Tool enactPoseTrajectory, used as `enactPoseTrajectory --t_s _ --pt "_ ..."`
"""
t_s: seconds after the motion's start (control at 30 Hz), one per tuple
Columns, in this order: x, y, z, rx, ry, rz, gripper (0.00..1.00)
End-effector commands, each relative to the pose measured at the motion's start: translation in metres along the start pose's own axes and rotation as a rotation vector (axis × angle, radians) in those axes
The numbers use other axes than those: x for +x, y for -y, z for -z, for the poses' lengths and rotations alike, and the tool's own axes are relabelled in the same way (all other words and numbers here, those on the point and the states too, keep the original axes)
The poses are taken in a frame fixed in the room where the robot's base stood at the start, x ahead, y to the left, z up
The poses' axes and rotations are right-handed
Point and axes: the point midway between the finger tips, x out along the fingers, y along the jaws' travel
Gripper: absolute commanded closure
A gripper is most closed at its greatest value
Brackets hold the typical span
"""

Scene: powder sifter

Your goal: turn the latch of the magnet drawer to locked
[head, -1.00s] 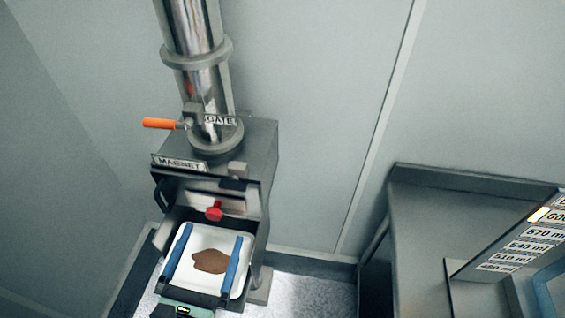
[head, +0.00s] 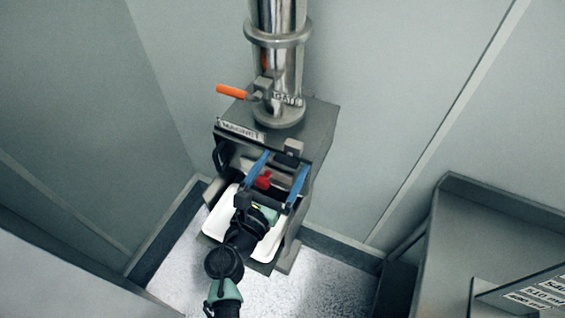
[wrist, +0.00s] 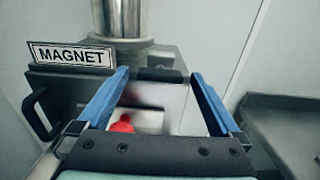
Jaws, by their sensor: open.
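The red latch (head: 263,181) sits on the front of the grey magnet housing (head: 318,140), below the MAGNET label (head: 240,131). In the wrist view the red latch (wrist: 122,124) shows low, nearer the left finger, partly hidden by my gripper's base. Whether it is turned to locked cannot be told. My gripper (head: 286,160) has two blue fingers spread wide and holds nothing. In the wrist view my gripper (wrist: 159,73) points at the housing front, with the latch seen between its fingers. Contact with the latch cannot be made out.
A white tray (head: 216,222) lies below the housing, partly hidden by my arm. A black handle (wrist: 39,114) stands out at the housing's left. An orange gate lever (head: 232,92) sticks out left above. A grey bench (head: 470,235) stands at the right.

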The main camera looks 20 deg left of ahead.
Motion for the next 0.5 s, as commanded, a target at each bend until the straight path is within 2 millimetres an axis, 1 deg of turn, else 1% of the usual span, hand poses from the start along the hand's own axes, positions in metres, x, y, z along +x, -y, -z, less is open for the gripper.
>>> enactPoseTrajectory --t_s 0.1,0.33,0.37,0.5 --pt "0.0039 0.0 -0.0004 0.001 0.0 0.0 0.0" --pt "0.004 0.0 0.0 0.001 0.0 0.0 0.0" --pt "0.004 0.0 0.0 0.001 0.0 0.0 0.04" --pt "0.0038 0.0 -0.0001 0.001 0.0 0.0 0.29"
